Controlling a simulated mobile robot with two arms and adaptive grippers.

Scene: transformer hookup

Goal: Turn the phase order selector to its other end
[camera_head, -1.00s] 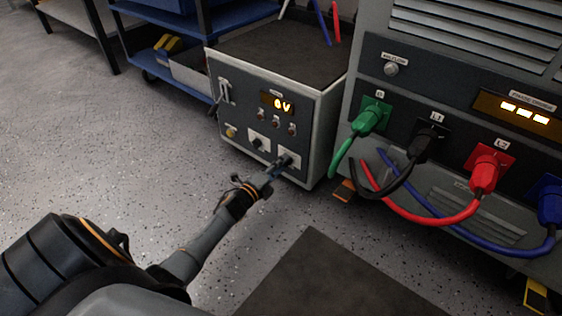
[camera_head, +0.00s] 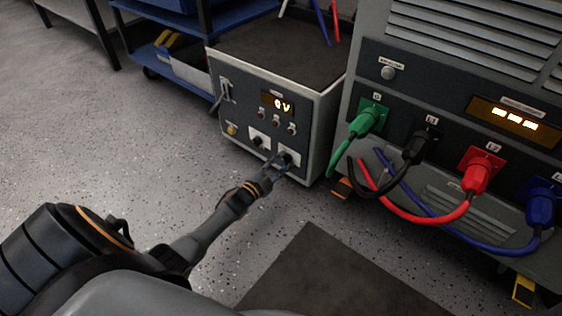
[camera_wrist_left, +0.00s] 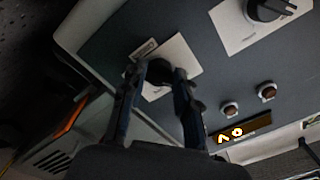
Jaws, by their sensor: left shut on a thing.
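The grey box (camera_head: 312,130) has two dark rotary knobs on white plates low on its front. My left gripper (camera_head: 280,164) is at the right-hand one, the selector knob (camera_head: 287,157). In the left wrist view, the fingers of my left gripper (camera_wrist_left: 165,85) are on either side of this dark knob (camera_wrist_left: 160,72) and shut on it. The fingers partly hide the knob and its plate, and the label is too small to read. The other knob (camera_head: 261,139) stands free; it also shows in the left wrist view (camera_wrist_left: 268,8). My right gripper is out of view.
A lit display (camera_head: 277,102) and small buttons sit above the knobs. A large cabinet (camera_head: 450,60) with green, black, red and blue plugged cables stands to the right. A blue cart (camera_head: 165,50) is behind. The floor at left is clear; a dark mat (camera_head: 330,275) lies in front.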

